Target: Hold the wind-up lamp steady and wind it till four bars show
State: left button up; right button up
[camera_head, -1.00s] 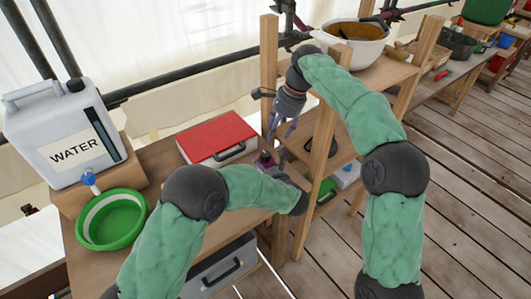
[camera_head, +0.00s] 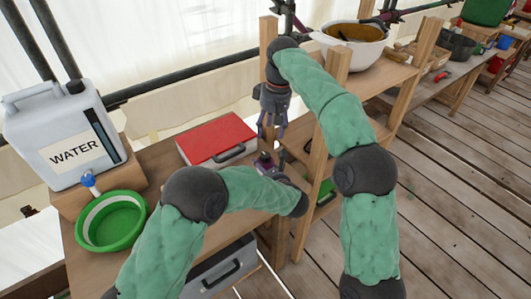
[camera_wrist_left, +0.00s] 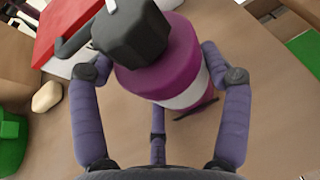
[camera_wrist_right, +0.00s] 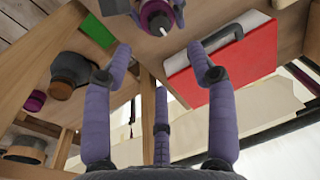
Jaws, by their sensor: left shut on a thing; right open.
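The wind-up lamp (camera_wrist_left: 165,70) is magenta with a pale band and a dark faceted end. My left gripper (camera_wrist_left: 158,78) is shut on it, fingers around its body, at the worktop's right end. The lamp also shows in the head view (camera_head: 265,159), small and partly hidden by my arm, and at the top of the right wrist view (camera_wrist_right: 157,14). My right gripper (camera_head: 271,133) points down above the lamp, open and empty, apart from it. A small white part shows on the lamp in the right wrist view. I cannot make out any bars.
A red case (camera_head: 216,138) lies just left of the lamp. A wooden shelf post (camera_head: 325,110) stands close on the right. A white water container (camera_head: 62,135) and green basin (camera_head: 112,220) stand further left. A large bowl (camera_head: 350,38) sits on the shelf behind.

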aim_at(266, 154)
jog(key=f+n, duration=0.3)
jog(key=n, duration=0.1)
jog(key=a+f+n+h, duration=0.1)
jog(key=f+n, duration=0.3)
jog(key=n, duration=0.1)
jog(key=f+n, duration=0.3)
jog(key=n, duration=0.1)
jog(key=shift+s+a+f+n, duration=0.1)
jog(key=shift+a+f+n, duration=0.1)
jog(key=shift+f+n, duration=0.15)
dwell(0.4)
jog(key=c, duration=1.2)
